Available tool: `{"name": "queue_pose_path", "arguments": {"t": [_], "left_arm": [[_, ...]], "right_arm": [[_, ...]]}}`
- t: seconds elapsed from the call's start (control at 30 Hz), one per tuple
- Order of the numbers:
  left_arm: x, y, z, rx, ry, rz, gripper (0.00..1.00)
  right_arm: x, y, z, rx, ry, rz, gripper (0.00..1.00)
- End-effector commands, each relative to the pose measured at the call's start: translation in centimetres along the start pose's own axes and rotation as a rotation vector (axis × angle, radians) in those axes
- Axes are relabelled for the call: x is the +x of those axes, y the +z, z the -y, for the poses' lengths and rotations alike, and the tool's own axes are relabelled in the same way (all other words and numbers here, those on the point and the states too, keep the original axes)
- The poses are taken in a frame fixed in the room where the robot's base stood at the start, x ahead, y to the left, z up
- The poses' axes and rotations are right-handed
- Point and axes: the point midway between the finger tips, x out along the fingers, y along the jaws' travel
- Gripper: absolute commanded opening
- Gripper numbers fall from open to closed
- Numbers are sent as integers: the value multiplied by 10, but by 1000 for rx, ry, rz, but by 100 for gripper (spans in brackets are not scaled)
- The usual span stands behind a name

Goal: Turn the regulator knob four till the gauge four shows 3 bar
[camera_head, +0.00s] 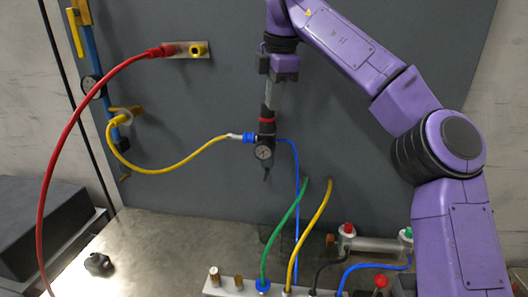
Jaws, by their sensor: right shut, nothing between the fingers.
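A dark regulator (266,136) with a red ring hangs on the grey panel, near the middle of the view. A small round gauge (264,152) with a pale face sits on its front; its needle is too small to read. No number label is legible. My purple right arm comes in from the right, and its gripper (271,100) points down just above the red ring, at the top of the regulator. The gripper is shut with nothing held. The regulator's knob cannot be made out clearly behind the fingers. My left gripper is out of view.
A yellow hose (180,168) and a blue tube (297,190) join the regulator. A red hose (62,150) arcs at left. A second gauge (91,85) sits on a blue pipe. A manifold (225,288) with several hoses stands at the front. A black object (98,264) lies on the table.

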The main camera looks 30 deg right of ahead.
Motion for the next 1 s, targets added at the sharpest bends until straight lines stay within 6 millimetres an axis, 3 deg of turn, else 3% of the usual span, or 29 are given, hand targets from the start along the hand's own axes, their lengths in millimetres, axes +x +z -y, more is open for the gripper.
{"name": "queue_pose_path", "arguments": {"t": [0.77,1.0], "left_arm": [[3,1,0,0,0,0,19],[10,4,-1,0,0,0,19]], "right_arm": [[0,12,-3,1,2,2,0],[0,14,5,2,1,1,0]]}}
